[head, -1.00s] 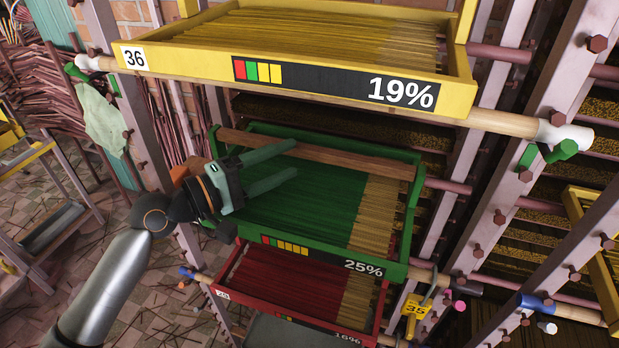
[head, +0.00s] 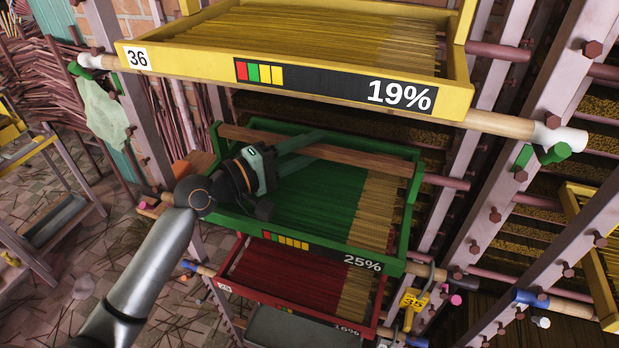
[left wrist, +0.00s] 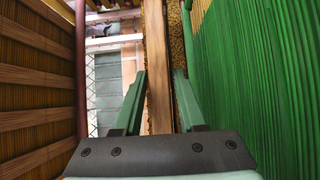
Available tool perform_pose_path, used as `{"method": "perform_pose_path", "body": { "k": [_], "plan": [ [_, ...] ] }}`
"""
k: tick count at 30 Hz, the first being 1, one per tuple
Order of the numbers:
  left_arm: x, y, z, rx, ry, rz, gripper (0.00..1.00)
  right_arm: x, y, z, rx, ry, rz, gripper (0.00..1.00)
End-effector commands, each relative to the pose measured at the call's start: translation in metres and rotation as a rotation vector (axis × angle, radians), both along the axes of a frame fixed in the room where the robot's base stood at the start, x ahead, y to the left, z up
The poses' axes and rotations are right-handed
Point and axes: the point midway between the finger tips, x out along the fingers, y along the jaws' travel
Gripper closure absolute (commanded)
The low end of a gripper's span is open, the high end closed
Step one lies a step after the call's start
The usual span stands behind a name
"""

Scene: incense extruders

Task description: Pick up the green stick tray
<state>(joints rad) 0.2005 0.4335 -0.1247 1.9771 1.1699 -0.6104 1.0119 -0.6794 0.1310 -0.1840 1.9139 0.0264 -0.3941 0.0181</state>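The green stick tray (head: 395,266), marked 25%, sits on the rack below the yellow tray and above the red one. It holds green and tan sticks, and a wooden bar (head: 365,161) runs along its back. My left gripper (head: 322,142) reaches over the tray's left part, its fingers at the bar. In the left wrist view the gripper (left wrist: 158,100) is open, with the wooden bar (left wrist: 156,50) showing between its fingers and green sticks (left wrist: 250,90) to the right. I see no contact with the bar. My right gripper is not in view.
The yellow tray (head: 455,103), marked 36 and 19%, hangs close above. The red tray (head: 228,290) is close below. Rack posts (head: 560,110) stand at the right. A yellow tag (head: 413,302) hangs near the green tray's right front corner.

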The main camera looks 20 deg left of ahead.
Motion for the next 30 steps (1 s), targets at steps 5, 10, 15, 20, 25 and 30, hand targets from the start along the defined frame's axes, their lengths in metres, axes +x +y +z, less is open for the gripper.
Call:
{"method": "perform_pose_path", "body": {
  "k": [5,10,15,20,25,30],
  "plan": [
    [-0.0002,0.0001,-0.0001,0.0,0.0,0.0,0.81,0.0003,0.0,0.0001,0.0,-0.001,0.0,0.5],
    [-0.0002,0.0002,-0.0002,0.001,0.001,0.0,1.0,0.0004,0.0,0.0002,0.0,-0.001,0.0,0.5],
    [-0.0002,0.0002,-0.0003,0.001,0.001,0.0,1.0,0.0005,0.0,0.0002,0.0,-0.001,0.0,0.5],
    [-0.0002,0.0002,-0.0004,0.001,0.001,0.0,1.0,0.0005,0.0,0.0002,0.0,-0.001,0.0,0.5],
    [-0.0002,0.0002,-0.0005,0.001,0.001,0.0,1.0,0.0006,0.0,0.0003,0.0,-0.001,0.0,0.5],
    [-0.0002,0.0002,-0.0005,0.001,0.001,0.0,1.0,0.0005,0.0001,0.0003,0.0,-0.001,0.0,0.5]
  ]
}}
